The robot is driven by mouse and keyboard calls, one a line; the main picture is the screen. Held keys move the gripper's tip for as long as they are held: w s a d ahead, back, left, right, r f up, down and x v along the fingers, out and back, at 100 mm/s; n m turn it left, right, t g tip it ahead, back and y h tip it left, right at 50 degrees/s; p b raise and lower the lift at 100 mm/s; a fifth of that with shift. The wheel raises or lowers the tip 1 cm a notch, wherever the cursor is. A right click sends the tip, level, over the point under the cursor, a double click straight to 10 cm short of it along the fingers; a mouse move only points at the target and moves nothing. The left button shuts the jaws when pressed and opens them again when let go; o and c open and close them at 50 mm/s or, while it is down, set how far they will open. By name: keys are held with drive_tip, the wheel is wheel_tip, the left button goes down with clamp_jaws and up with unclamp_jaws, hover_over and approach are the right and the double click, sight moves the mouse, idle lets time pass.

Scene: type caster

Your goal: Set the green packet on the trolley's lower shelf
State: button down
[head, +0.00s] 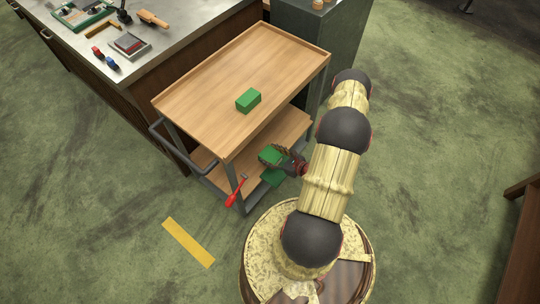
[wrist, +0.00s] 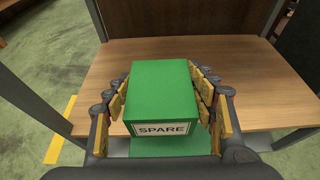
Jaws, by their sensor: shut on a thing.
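My gripper (head: 284,158) is shut on a green packet (head: 270,154) at the open side of the trolley, just below the level of its top shelf. In the wrist view the packet (wrist: 160,92) sits between both fingers, its label reading "SPARE". Behind it is the trolley's wooden lower shelf (wrist: 250,75); I cannot tell whether the packet touches it. Another green patch (head: 272,177) shows just below the gripper, also under the label in the wrist view (wrist: 170,146); what it is is unclear. A second green packet (head: 248,100) lies on the trolley's top shelf (head: 210,85).
A red-handled tool (head: 236,192) is at the trolley's near corner post. A metal-topped bench (head: 160,52) with tools and trays stands at upper left. A yellow strip (head: 188,242) marks the floor. The lower shelf shows bare wood around the packet.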

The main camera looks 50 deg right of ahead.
sight(265, 149)
drive_tip(key=w, duration=0.1)
drive_tip(key=w+d+f+b, duration=0.1)
drive_tip(key=w, duration=0.1)
drive_tip(key=w+f+b, duration=0.1)
drive_tip(key=w, duration=0.1)
drive_tip(key=shift+d+f, duration=0.15)
drive_tip(key=shift+d, duration=0.1)
drive_tip(key=w+f+b, duration=0.1)
drive_tip(key=w+f, duration=0.1)
drive_tip(key=w+d+f+b, duration=0.1)
drive_tip(key=w+f, duration=0.1)
drive_tip(key=f, duration=0.1)
drive_tip(key=shift+w+d+f+b, duration=0.15)
drive_tip(key=shift+f+b, duration=0.05)
drive_tip(key=shift+b, duration=0.15)
drive_tip(key=shift+w+f+b, duration=0.1)
drive_tip(key=shift+f+b, duration=0.55)
drive_tip(key=shift+f, duration=0.95)
drive_tip(key=shift+f, duration=0.1)
drive_tip(key=c, duration=0.7)
unclamp_jaws()
drive_tip(key=shift+f, duration=0.1)
